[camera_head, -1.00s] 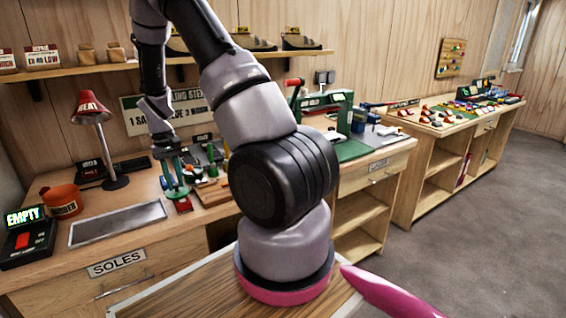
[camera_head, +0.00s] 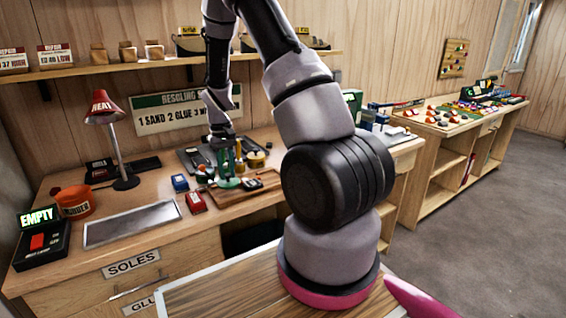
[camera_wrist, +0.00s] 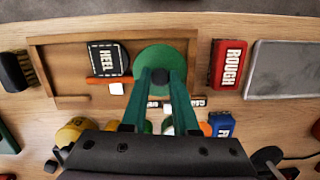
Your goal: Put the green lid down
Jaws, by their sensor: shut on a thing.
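The green lid (camera_wrist: 165,55) is a round disc with a dark knob. My gripper (camera_wrist: 161,76) is shut on this knob, its green fingers on either side. In the wrist view the lid overlaps the right end of a shallow wooden tray (camera_wrist: 62,41), and hides part of that rim. In the head view the lid (camera_head: 228,183) is low over the tray's left end, below my gripper (camera_head: 229,168). I cannot tell whether it touches the tray or hangs just above it.
In the tray lie a dark HEEL block (camera_wrist: 105,59) and an orange-and-white piece (camera_wrist: 104,80). A red ROUGH block (camera_wrist: 229,64) and a grey metal plate (camera_wrist: 285,70) are right of the lid. A blue block (camera_wrist: 222,124) and yellow jar (camera_wrist: 72,130) stand near my gripper.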

